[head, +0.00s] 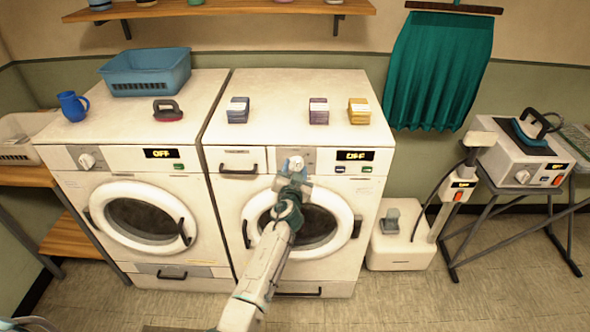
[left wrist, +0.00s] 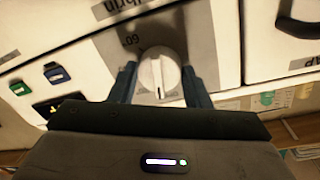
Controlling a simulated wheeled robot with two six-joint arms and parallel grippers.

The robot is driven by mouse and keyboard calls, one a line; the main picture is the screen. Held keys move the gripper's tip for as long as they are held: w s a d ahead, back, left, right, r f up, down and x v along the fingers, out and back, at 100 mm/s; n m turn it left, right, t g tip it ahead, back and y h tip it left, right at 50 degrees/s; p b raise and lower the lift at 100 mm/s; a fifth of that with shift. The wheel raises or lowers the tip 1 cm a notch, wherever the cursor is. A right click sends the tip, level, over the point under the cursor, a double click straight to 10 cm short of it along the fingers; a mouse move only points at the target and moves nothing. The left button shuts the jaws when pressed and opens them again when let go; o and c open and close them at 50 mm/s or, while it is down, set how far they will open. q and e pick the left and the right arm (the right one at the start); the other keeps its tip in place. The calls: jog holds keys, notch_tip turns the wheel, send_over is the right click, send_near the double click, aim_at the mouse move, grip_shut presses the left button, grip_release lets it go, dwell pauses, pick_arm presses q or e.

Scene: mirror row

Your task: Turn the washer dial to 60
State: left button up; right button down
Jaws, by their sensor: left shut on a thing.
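The right washer (head: 320,175) has a white round dial (head: 296,163) on its panel, left of a display (head: 354,155) that appears to read OFF. The dial (left wrist: 160,75) shows large in the left wrist view, with a dark pointer line running toward the picture's bottom. A printed 60 mark (left wrist: 130,40) is beside it, at its upper left in that view, upside down. My left gripper (head: 294,177) is at the dial, and its two fingers (left wrist: 160,80) are shut on the dial's two sides. My right gripper is not in view.
A second washer (head: 140,180) with its own dial (head: 87,161) stands at left. Several small boxes lie on the right washer's top. A drawer handle (head: 239,169) is left of the held dial. A floor appliance (head: 400,240) and an ironing station (head: 520,160) are at right.

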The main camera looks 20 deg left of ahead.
pick_arm(q)
jog(key=m+p, duration=0.1)
jog(key=m, duration=0.6)
jog(key=shift+g, duration=0.3)
jog(key=m, duration=0.3)
jog(key=shift+d+y, duration=0.1)
jog(key=shift+y, duration=0.3)
jog(key=m+p, duration=0.1)
jog(key=m, duration=0.2)
jog(key=shift+m, duration=0.4)
jog(key=m+y, duration=0.1)
jog(key=m, duration=0.4)
jog(key=shift+d+r+m, duration=0.1)
jog(key=shift+m, duration=0.3)
jog(key=m, duration=0.6)
jog(key=shift+y, duration=0.4)
jog(key=o, duration=1)
jog(key=shift+p, duration=0.3)
